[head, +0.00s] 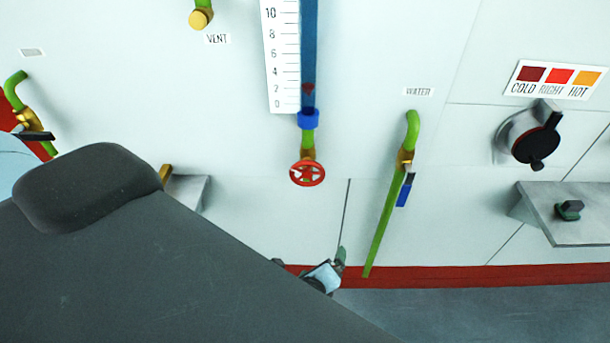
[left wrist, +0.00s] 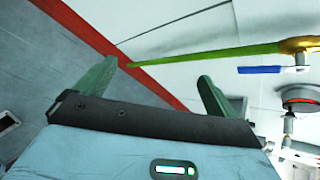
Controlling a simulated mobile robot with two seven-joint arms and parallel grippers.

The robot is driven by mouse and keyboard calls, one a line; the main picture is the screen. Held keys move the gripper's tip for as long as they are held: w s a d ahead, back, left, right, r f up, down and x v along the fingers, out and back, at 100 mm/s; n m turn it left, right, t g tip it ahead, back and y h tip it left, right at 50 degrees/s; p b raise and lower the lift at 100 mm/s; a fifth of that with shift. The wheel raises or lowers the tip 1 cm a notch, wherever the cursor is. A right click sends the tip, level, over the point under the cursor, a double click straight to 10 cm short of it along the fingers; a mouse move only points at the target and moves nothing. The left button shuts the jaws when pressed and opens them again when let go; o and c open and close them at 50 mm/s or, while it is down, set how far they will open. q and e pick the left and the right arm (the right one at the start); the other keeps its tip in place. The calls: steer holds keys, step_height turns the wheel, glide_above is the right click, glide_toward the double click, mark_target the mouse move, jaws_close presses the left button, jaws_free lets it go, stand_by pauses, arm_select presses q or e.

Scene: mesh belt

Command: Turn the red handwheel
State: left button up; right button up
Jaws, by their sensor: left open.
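The red handwheel (head: 307,173) is a small spoked wheel on a brass fitting at the foot of the blue vertical tube in the head view. My left gripper (head: 335,264) is below it and slightly right, apart from it, partly hidden behind my dark arm. In the left wrist view, the two green fingers of my left gripper (left wrist: 157,70) are spread with nothing between them. A dark round part with a red edge (left wrist: 302,97) shows at the right of that view; I cannot tell what it is. My right gripper is not in view.
Right of the wheel runs the green WATER pipe (head: 382,225) with a blue lever (head: 405,190). A black round dial (head: 536,147) and a grey shelf (head: 590,225) stand further right. A scale (head: 280,60) is above the wheel. Bare wall surrounds the wheel.

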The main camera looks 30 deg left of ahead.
mark_target(307, 178)
arm_select(q)
steer(key=w+a+r+m+t+y, duration=0.2)
steer(key=a+r+m+y, duration=0.15)
steer(key=r, duration=0.35)
steer(key=w+a+r+m+t+y, duration=0.3)
steer(key=a+r, duration=0.1)
steer(key=r, duration=0.3)
steer(key=shift+n, duration=0.25)
steer(key=shift+p+x, duration=0.3)
steer(key=shift+x, duration=3.4)
steer(key=c, duration=1)
